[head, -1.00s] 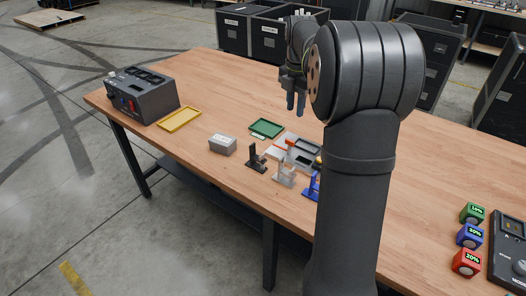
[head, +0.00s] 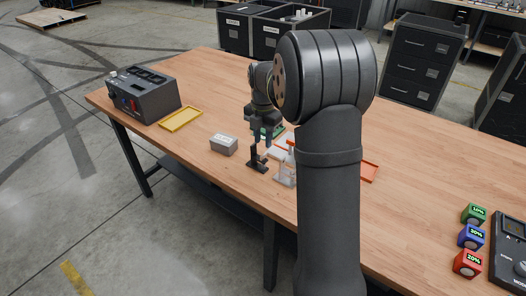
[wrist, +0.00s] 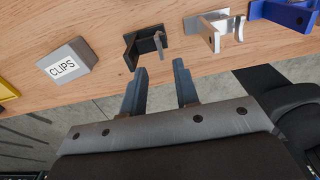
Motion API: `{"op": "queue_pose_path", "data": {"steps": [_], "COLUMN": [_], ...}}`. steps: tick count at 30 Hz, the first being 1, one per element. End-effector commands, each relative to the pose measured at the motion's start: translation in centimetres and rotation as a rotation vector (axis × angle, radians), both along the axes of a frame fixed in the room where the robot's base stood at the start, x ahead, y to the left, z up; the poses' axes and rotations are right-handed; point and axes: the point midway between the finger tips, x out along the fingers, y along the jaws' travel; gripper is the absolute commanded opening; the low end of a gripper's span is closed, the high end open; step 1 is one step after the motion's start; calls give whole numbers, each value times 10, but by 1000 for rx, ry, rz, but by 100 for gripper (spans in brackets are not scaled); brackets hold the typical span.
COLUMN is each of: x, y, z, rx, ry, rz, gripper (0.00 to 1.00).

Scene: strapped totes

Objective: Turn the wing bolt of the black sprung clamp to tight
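The black clamp (head: 257,161) stands near the table's front edge, between the grey box and the silver clamp. In the wrist view the black clamp (wrist: 133,48) has a flat black body and a thin grey piece (wrist: 159,45) standing up at its right side; I cannot tell whether this is the wing bolt or how far it is turned. My gripper (head: 261,142) is just above and behind the clamp, pointing down. In the wrist view my gripper (wrist: 157,68) is open, with nothing between its fingers, and the clamp lies just beyond the fingertips.
A silver clamp (wrist: 213,29) and a blue clamp (wrist: 288,12) stand to the right. The grey CLIPS box (head: 223,145) is to the left, with a yellow tray (head: 181,119) beyond it. A red-orange tray (head: 370,171) shows right of my arm.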

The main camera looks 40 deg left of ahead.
Motion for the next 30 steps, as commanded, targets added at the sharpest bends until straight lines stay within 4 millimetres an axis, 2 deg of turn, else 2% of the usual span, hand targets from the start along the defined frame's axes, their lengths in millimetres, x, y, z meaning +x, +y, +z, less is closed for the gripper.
{"op": "queue_pose_path", "data": {"steps": [3, 9, 21, 26, 30], "x": [0, 0, 0, 0, 0], "y": [0, 0, 0, 0, 0], "z": [-25, -50, -57, -57, -57], "rx": [-3, -1, 0, 0, 0], "ry": [2, 0, -1, -1, -1], "rz": [0, -1, -1, -1, -1], "gripper": [28, 28, 28, 0, 0]}}
